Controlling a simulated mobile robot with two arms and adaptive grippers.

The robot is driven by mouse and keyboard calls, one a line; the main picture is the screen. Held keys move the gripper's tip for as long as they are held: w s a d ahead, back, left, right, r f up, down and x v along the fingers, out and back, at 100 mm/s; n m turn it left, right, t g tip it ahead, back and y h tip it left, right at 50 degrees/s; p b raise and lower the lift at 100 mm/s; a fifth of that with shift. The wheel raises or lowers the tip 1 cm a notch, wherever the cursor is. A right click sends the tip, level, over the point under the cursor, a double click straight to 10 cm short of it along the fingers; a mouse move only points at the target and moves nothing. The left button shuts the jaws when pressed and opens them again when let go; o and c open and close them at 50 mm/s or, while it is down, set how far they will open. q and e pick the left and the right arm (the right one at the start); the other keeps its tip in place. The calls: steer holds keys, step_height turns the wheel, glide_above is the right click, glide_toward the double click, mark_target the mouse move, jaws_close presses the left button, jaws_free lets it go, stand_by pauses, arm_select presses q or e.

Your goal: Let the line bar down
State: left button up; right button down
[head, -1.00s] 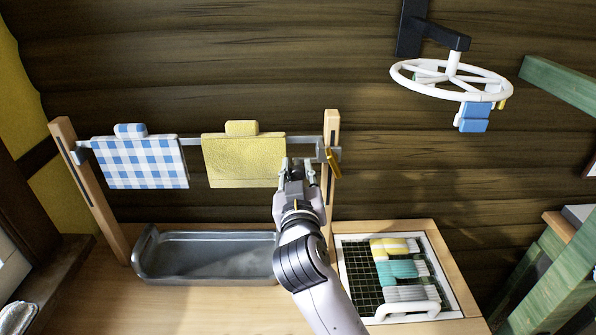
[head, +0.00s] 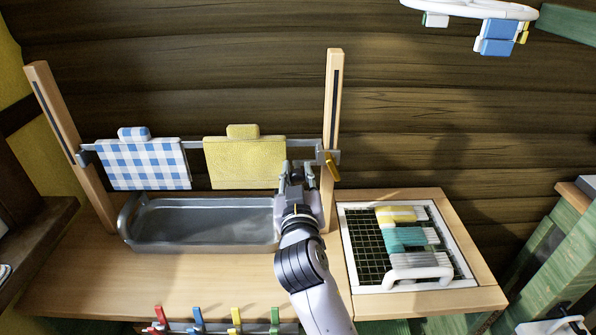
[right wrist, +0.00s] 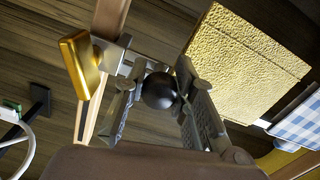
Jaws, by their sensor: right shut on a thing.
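The grey line bar (head: 199,144) runs level between two wooden posts, well below the post tops. A blue checked cloth (head: 146,165) and a yellow cloth (head: 244,165) hang from it. My right gripper (head: 297,176) is at the bar's right end, in front of the right post (head: 333,110). In the right wrist view its fingers are shut on a black round knob (right wrist: 159,90). A gold lever (head: 333,167) sits just right of the gripper; it also shows in the right wrist view (right wrist: 80,62). My left gripper is not in view.
A grey metal tub (head: 205,220) stands on the wooden counter under the cloths. A rack with folded cloths (head: 405,240) is to the right. Colored pegs (head: 235,320) line the front edge. A white ring hanger (head: 470,8) is above right.

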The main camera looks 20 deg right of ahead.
steer(key=shift+r, duration=0.1)
steer(key=c, duration=1.3)
jaws_free()
steer(key=shift+c, duration=0.2)
